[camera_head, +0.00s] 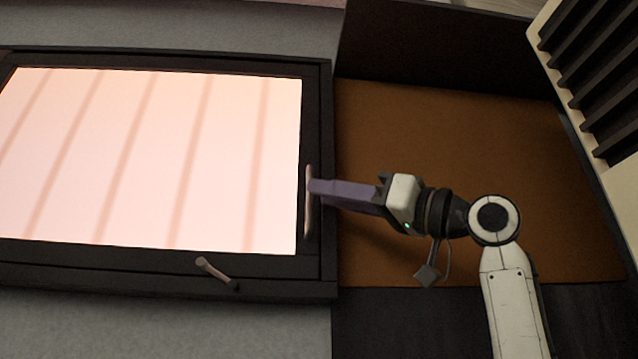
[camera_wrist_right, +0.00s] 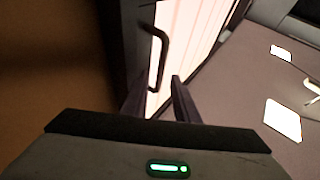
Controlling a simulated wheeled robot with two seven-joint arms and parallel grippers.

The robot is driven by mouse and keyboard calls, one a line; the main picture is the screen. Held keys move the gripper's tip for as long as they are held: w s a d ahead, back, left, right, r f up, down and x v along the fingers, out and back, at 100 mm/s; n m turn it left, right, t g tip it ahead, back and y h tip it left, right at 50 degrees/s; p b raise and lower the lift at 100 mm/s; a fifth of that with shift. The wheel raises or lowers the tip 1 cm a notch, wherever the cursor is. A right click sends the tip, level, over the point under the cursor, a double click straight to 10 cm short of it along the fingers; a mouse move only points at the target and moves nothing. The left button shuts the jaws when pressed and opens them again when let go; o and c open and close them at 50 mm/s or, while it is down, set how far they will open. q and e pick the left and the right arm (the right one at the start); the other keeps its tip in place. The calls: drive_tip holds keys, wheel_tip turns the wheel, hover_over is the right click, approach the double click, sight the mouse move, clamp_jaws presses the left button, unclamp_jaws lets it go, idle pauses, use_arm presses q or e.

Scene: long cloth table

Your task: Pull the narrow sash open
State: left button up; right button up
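The sash is a bright pane (camera_head: 150,160) in a dark frame (camera_head: 318,110) at the left of the head view; the pane also shows in the right wrist view (camera_wrist_right: 185,35). A pale upright bar handle (camera_head: 308,215) sits on its right stile and looks dark in the wrist view (camera_wrist_right: 164,50). My right gripper (camera_head: 314,187) reaches in from the right, its fingertips overlapping the handle. In the wrist view, its fingers (camera_wrist_right: 158,98) are apart, with the handle's near end between their directions; contact cannot be told. My left gripper is out of view.
A small lever (camera_head: 214,270) sticks out from the frame's bottom rail. A brown panel (camera_head: 450,150) lies right of the frame, with a white slatted unit (camera_head: 590,80) at the upper right. Grey wall (camera_head: 160,325) surrounds the frame.

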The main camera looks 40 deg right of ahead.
drive_tip(key=shift+x, duration=1.35)
clamp_jaws()
drive_tip(key=shift+a, duration=0.1)
